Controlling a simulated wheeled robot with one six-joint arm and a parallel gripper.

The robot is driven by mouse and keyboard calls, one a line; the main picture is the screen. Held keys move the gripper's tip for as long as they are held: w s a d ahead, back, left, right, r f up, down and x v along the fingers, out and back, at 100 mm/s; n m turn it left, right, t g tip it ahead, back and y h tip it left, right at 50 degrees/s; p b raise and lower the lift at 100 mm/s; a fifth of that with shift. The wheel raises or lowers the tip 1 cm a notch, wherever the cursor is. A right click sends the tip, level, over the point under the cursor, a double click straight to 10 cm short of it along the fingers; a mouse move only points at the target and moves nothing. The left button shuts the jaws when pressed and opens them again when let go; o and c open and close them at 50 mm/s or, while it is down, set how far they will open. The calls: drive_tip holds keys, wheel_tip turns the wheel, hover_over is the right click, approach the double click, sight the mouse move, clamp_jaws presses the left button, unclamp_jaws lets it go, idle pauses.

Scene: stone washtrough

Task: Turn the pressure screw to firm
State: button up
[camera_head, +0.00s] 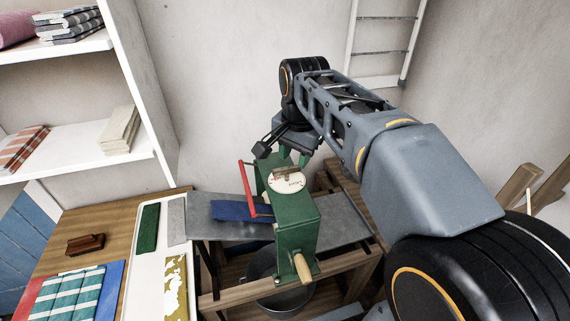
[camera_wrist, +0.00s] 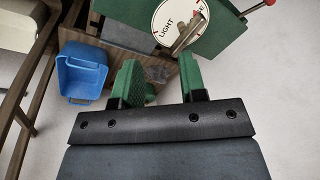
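The pressure screw (camera_wrist: 187,36) is a metal crossbar over a round white dial (camera_wrist: 160,19) on top of the green mangle (camera_head: 297,222). In the wrist view the dial reads LIGHT, and a second word is partly hidden by the bar. The bar lies slanted across the dial between the words. In the head view the screw (camera_head: 286,171) and dial (camera_head: 287,184) show just below my gripper (camera_head: 293,158). In the wrist view my gripper (camera_wrist: 162,76) has its two green-padded fingers apart with nothing between them. The bar lies beyond the fingertips; contact is not visible.
A red crank (camera_head: 249,188) stands at the mangle's left side. A blue cloth (camera_head: 236,211) lies on the grey board beside it. A wooden handle (camera_head: 302,268) sticks out in front. A metal tub (camera_head: 266,290) stands below. A blue bin (camera_wrist: 82,72) shows in the wrist view.

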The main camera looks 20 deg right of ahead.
sight(287, 167)
drive_tip(key=w+r+m+g, duration=0.2)
drive_tip(key=w+r+m, duration=0.2)
drive_tip(key=w+m, duration=0.35)
drive_tip(key=shift+m, duration=0.35)
drive_tip(key=f, duration=0.4)
drive_tip(key=f+b, duration=0.1)
drive_tip(key=f, duration=0.3)
drive_tip(key=f+b, duration=0.1)
drive_tip(key=f, duration=0.4)
drive_tip(key=shift+s+d, duration=0.15)
drive_tip(key=shift+s, duration=0.2)
drive_tip(key=shift+c, duration=0.4)
clamp_jaws()
